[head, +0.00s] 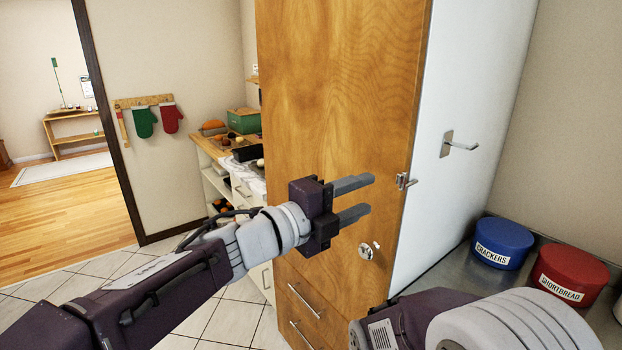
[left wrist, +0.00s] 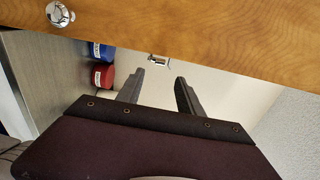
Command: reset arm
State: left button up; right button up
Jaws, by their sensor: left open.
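My left gripper (head: 356,200) is in the middle of the head view, in front of the wooden cabinet door (head: 335,100). Its two grey fingers are spread apart with nothing between them. In the left wrist view the gripper (left wrist: 158,85) also shows open and empty, with the wooden door (left wrist: 200,35) across the top. My right arm (head: 470,325) shows at the bottom right of the head view; its gripper is out of the picture.
A round metal knob (head: 367,251) and a small latch (head: 404,181) are on the door. A hook (head: 460,145) sticks out from the white side panel. Blue (head: 502,243) and red (head: 568,278) tins stand on the counter at right. A cluttered shelf unit (head: 215,185) stands behind left.

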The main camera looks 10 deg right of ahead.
pick_arm(q)
jog(key=w+a+f+n+t+y+p, duration=0.2)
jog(key=w+a+n+t+y, duration=0.1)
jog(key=w+a+n, duration=0.4)
jog(key=w+a+f+n+t+y+p, duration=0.25)
jog(key=w+a, duration=0.25)
jog(key=a, duration=0.5)
jog(key=a+f+n+y+p, duration=0.2)
jog(key=a+f+n+y, duration=0.6)
jog(key=a, duration=0.4)
jog(key=s+a+f+n+g+y, duration=0.35)
jog(key=s+a+f+n, duration=0.4)
jog(key=f, duration=0.45)
jog(key=s+f+n+g, duration=0.3)
jog(key=s+f, duration=0.1)
jog(key=s, duration=0.4)
jog(key=s+a+f+n+g, duration=0.1)
jog(key=s+f+n+g, duration=0.3)
jog(key=s, duration=0.4)
jog(key=shift+s+a+f+g+h, duration=0.3)
jog(key=shift+s+f, duration=0.05)
jog(key=shift+f, duration=0.3)
